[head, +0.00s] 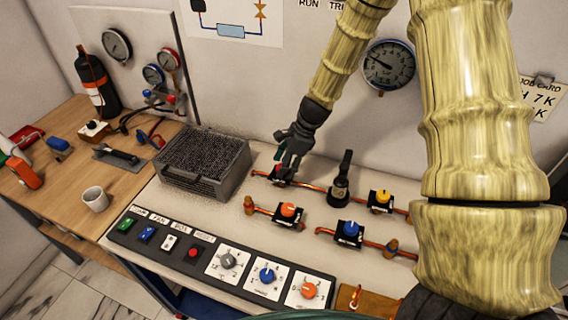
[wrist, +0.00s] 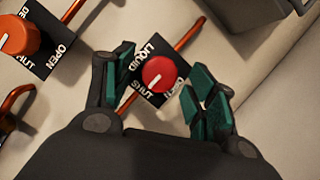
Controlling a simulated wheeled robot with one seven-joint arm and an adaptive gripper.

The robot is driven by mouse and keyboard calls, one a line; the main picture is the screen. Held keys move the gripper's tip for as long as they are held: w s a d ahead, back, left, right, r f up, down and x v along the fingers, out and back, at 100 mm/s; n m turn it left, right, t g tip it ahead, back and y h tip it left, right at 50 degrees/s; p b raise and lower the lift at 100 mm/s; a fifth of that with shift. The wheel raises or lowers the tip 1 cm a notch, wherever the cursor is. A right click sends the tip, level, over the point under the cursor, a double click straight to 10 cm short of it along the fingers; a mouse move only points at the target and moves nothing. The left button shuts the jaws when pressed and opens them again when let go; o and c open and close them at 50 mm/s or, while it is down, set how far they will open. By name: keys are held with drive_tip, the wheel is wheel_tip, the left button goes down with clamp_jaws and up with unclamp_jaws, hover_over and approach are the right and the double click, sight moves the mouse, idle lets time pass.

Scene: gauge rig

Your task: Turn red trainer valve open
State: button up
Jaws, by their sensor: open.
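The red valve knob (wrist: 159,74) sits on a black plate with the words LIQUID, SHUT and OPEN, on a copper pipe (wrist: 188,32). My gripper (wrist: 162,92) is open, with one green-padded finger on each side of the red knob and a visible gap to it on both sides.
An orange valve (head: 288,209), a blue valve (head: 350,229) and a yellow valve (head: 382,196) are close by. A grey mesh-topped box (head: 205,158) is at left, with the wall behind.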

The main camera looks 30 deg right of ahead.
drive_tip(key=shift+f, duration=0.2)
drive_tip(key=shift+r, duration=0.1)
drive_tip(key=c, duration=1)
drive_tip(key=shift+c, duration=0.2)
